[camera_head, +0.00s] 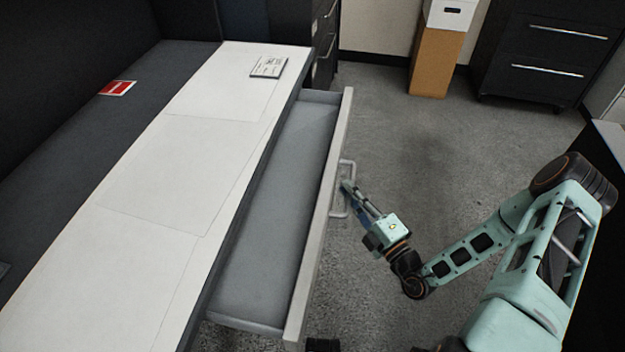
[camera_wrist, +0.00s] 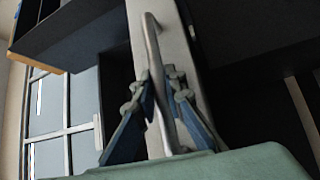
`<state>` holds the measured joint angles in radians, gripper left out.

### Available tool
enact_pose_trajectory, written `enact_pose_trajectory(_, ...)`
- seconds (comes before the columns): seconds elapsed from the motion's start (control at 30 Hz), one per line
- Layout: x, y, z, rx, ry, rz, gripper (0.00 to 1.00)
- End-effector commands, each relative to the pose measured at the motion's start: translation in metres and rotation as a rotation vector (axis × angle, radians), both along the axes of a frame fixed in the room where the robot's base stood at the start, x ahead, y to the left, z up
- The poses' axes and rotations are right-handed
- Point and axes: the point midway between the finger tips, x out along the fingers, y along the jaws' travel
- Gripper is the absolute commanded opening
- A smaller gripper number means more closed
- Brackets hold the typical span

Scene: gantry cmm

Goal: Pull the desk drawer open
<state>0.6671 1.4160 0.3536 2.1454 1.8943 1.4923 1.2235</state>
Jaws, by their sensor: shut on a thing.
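The desk drawer (camera_head: 270,225) stands pulled out from under the white desk top (camera_head: 150,170), and its grey, empty-looking inside shows in the head view. Its pale front panel carries a bar handle (camera_head: 345,165). My gripper (camera_head: 348,188) is at the outer side of the front, at the handle. In the wrist view the handle (camera_wrist: 153,50) runs down between the blue fingers of my gripper (camera_wrist: 162,82), which are shut on it. The lower end of the handle shows between the fingers, above the pale green gripper body.
A red card (camera_head: 117,88) and a small labelled plate (camera_head: 269,67) lie on the desk. A brown box (camera_head: 436,62) with a white box (camera_head: 451,13) on it stands at the back, beside a dark cabinet (camera_head: 540,50). Grey carpet (camera_head: 420,130) is clear between the drawer and the cabinet.

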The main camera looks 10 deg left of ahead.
Motion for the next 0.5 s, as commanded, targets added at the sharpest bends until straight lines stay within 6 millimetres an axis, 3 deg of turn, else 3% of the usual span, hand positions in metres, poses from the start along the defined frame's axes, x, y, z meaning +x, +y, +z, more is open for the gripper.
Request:
enact_pose_trajectory(0.03, -0.001, -0.019, 0.001, -0.003, 0.0, -0.006, 0.0)
enact_pose_trajectory(0.2, -0.005, -0.064, 0.0, -0.004, 0.0, -0.002, 0.0)
enact_pose_trajectory(0.5, -0.009, -0.11, -0.001, -0.003, 0.001, 0.001, 0.0)
